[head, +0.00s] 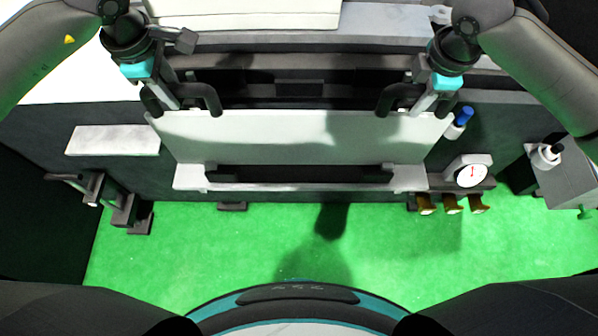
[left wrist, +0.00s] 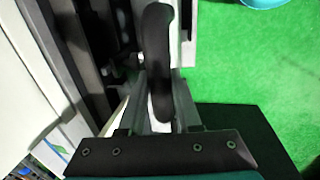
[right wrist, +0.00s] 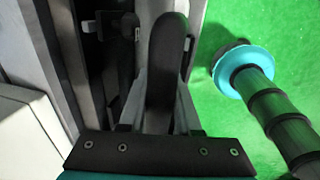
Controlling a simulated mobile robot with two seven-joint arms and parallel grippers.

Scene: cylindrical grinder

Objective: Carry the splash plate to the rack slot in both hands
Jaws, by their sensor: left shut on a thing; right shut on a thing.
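The splash plate (head: 300,137) is a wide pale panel with a dark handle at each top end, in the middle of the head view. My left gripper (head: 172,104) is shut on its left handle (head: 208,92). My right gripper (head: 425,102) is shut on its right handle (head: 393,93). The left handle (left wrist: 158,60) fills the space between the fingers in the left wrist view, and the right handle (right wrist: 166,65) does so in the right wrist view. Below the plate is a pale ledge with a long dark slot (head: 290,174), which looks like the rack slot. Whether the plate's lower edge touches it is unclear.
A dial gauge (head: 470,172) sits right of the ledge, with several brass-coloured fittings below it. A blue-capped bottle (head: 459,121) stands near the plate's right end. A pale shelf (head: 115,140) is at left. The green floor (head: 270,245) in front is clear.

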